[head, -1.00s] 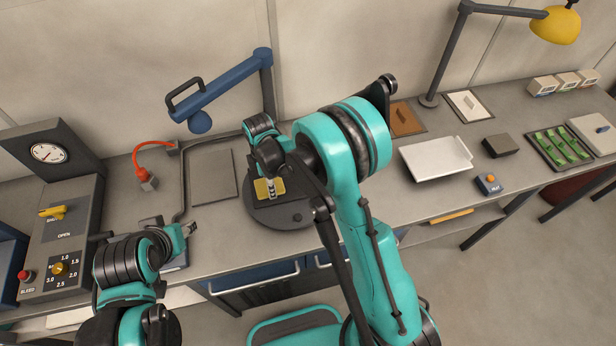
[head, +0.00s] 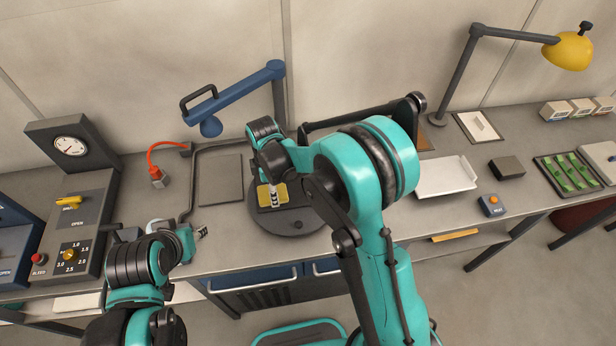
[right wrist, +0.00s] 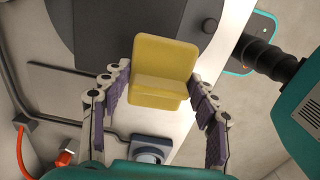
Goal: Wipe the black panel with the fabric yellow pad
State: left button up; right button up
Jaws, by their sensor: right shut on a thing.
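The yellow pad (head: 266,196) is held by my right gripper (head: 273,190) over the left part of a dark round turntable (head: 296,224). In the right wrist view the pad (right wrist: 166,55) stands between the two fingers of the right gripper (right wrist: 158,108), with its raised block toward them. A dark flat surface, likely the black panel (right wrist: 100,30), lies behind and beside the pad there. I cannot tell whether the pad touches it. My left gripper (head: 201,233) is near the front edge of the bench, left of the turntable, with its jaw opening unclear.
A blue hinged arm (head: 235,97) stands behind the turntable. A grey plate (head: 221,178) and red hose (head: 158,165) lie left. A gauge console (head: 72,220) stands at far left. A white tray (head: 446,176), dark block (head: 507,167) and yellow lamp (head: 568,50) are right.

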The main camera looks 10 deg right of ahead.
jog(key=shift+r+p, duration=0.55)
jog(key=shift+r, duration=0.7)
